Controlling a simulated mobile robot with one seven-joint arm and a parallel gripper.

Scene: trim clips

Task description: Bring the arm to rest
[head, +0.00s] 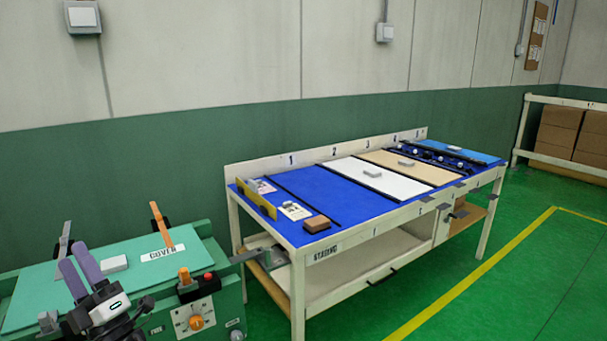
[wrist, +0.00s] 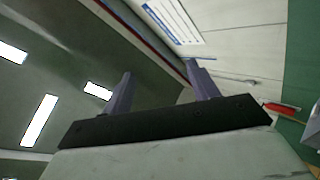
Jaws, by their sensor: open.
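My gripper (head: 80,271) is at the lower left of the head view, raised in front of the green machine with the "COVER" label (head: 163,254). Its two purple-grey fingers stand apart and point upward, with nothing between them. In the wrist view the gripper (wrist: 160,92) is also open and empty, and beyond it are the ceiling lights and the wall. The lower part of my arm is cut off by the bottom edge of the head view.
Open green floor (head: 540,290) lies at the right.

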